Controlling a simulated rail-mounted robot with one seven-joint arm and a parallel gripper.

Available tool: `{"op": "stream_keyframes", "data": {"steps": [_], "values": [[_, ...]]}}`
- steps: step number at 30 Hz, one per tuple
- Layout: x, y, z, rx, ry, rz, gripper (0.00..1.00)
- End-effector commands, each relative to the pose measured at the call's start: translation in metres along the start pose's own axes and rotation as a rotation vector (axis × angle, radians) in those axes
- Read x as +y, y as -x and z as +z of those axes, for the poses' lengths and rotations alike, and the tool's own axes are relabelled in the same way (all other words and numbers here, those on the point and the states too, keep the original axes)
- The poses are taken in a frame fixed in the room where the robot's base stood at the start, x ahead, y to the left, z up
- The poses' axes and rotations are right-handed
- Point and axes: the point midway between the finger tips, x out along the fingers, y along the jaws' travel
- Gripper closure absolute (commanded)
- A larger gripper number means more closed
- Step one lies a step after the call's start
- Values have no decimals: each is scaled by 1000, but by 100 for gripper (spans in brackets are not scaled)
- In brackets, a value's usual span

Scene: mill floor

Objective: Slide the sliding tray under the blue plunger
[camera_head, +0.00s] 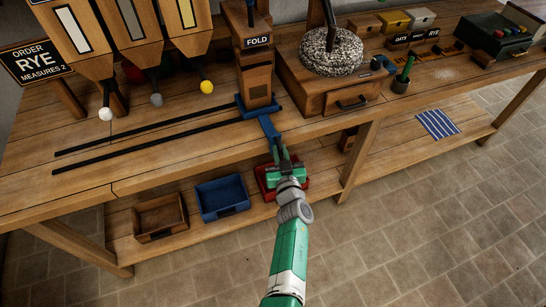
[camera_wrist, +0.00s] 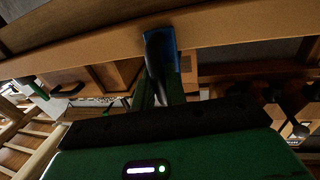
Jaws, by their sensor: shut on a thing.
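The blue sliding tray (camera_head: 262,112) is at the right end of the two dark rails (camera_head: 150,140), at the foot of the wooden post marked FOLD (camera_head: 256,60). Its blue handle (camera_head: 268,126) juts out past the table's front edge. My gripper (camera_head: 276,146) is shut on this handle; in the wrist view the handle's blue end (camera_wrist: 172,45) shows between the fingers. A dark, bluish rod (camera_head: 250,14), possibly the blue plunger, stands at the top of the FOLD post. What the tray holds is hidden by the post.
Three hoppers with white (camera_head: 105,114), grey (camera_head: 156,100) and yellow (camera_head: 207,87) knobs stand left, behind the rails. A millstone (camera_head: 318,62) on a drawer box is to the right. A blue bin (camera_head: 222,196) and a red bin (camera_head: 298,190) sit below. The rails' left stretch is clear.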

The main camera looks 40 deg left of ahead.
Motion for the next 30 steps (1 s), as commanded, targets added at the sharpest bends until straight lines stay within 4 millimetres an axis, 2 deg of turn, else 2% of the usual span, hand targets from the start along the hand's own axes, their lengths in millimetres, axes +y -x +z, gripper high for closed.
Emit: {"op": "stream_keyframes", "data": {"steps": [12,13,24,26,30], "values": [[5,0,-3,3,0,5,100],[5,0,-3,3,0,5,81],[4,1,-2,1,-1,5,81],[5,5,-3,0,-1,6,81],[5,32,-8,1,-4,8,81]]}}
